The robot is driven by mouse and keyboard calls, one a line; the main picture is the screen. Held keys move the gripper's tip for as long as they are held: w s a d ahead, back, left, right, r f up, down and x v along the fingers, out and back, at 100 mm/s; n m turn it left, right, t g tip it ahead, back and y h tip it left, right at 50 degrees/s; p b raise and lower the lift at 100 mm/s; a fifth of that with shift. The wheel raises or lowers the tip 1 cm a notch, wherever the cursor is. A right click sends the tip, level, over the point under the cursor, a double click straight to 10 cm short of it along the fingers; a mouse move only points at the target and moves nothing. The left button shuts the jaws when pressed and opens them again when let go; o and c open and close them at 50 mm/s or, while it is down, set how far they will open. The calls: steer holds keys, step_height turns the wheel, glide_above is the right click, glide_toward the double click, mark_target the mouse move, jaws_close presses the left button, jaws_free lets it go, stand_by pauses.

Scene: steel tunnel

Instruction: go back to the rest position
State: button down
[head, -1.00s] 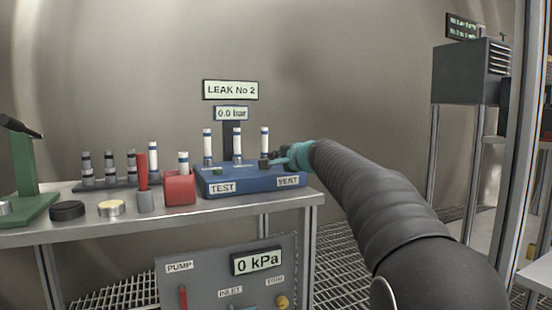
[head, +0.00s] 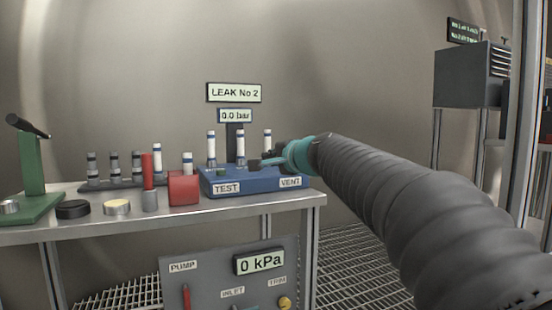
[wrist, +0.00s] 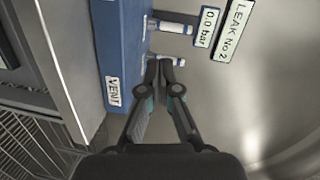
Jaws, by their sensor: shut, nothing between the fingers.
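My gripper (head: 268,160) is at the end of my grey sleeved arm, at the right end of the blue leak tester (head: 240,184) in the head view. In the wrist view my gripper (wrist: 166,68) is shut, with its fingertips together and nothing between them. The blue tester (wrist: 122,50) with its VENT label (wrist: 113,91) lies left of the fingers there. White-and-blue vials (wrist: 175,27) stand on it, one close by the fingertips. I cannot tell whether the fingers touch anything. The tester's display reads 0.0 bar (head: 234,115).
The steel bench (head: 120,206) also holds a red block (head: 184,188), a green stand (head: 34,172), round pucks and several vials. A panel below, reading 0 kPa (head: 259,262), has a red lever (head: 186,297). A grey cabinet (head: 470,76) stands at right. The curved wall is behind.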

steer(key=shift+s+a, duration=0.2)
steer(key=shift+s, duration=0.15)
steer(key=s+d+f+n+g+h+p, duration=0.1)
steer(key=s+f+n+g, duration=0.25)
steer(key=s+f, duration=0.45)
steer(key=s+d+f+n+g+h+p, duration=0.1)
steer(key=s+f+n+g, duration=0.3)
steer(key=f, duration=0.7)
steer(key=s+d+f+n+h+p, duration=0.1)
steer(key=s+d+p, duration=0.1)
steer(key=s, duration=0.6)
steer(key=s+d+f+n+g+h+p, duration=0.1)
steer(key=s+d+f+h+p, duration=0.1)
steer(key=s, duration=0.7)
steer(key=s+d+f+n+g+h+p, duration=0.1)
steer(key=s+d+p, duration=0.3)
steer(key=s, duration=0.5)
steer(key=shift+d+f+n+h, duration=0.3)
steer(key=shift+d+f+n, duration=0.15)
steer(key=shift+n, duration=0.1)
